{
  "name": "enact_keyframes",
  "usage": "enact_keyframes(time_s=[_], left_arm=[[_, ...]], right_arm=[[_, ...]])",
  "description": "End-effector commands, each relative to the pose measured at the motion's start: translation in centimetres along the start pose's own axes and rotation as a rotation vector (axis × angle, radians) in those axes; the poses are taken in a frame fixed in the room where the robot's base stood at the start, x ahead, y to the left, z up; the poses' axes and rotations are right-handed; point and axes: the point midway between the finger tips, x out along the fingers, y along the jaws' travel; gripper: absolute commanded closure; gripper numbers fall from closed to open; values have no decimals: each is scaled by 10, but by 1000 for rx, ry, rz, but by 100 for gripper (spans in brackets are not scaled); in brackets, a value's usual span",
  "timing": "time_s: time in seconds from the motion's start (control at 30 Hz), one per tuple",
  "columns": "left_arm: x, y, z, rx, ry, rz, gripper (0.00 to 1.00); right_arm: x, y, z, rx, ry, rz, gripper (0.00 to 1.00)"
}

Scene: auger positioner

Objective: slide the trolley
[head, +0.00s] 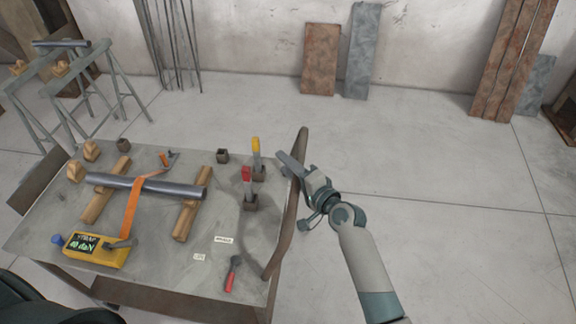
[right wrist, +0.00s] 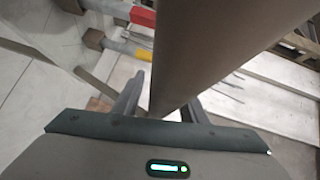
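The trolley (head: 222,262) is a grey-topped cart on the left of the head view. Its brown curved handle (head: 291,215) runs along its right side. My right gripper (head: 288,163) is at the upper part of this handle. Contact with the handle cannot be made out. My left gripper is not in view.
On the trolley lie a dark pipe (head: 150,187) on wooden bars, an orange strap, a yellow display box (head: 96,250), clamps (head: 248,190) and a red-handled tool (head: 232,274). Sawhorses (head: 115,85) stand behind left. Planks (head: 505,65) lean on the wall. The floor right is clear.

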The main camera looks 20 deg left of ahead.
Motion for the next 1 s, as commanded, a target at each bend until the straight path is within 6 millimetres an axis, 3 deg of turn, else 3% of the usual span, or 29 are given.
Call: enact_keyframes(time_s=[0.27,0.47,1.0], left_arm=[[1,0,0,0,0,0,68],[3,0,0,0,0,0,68],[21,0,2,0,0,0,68]], right_arm=[[-3,0,0,0,1,-1,61],[-18,1,0,-1,1,-1,61],[-110,3,0,-2,1,1,61]])
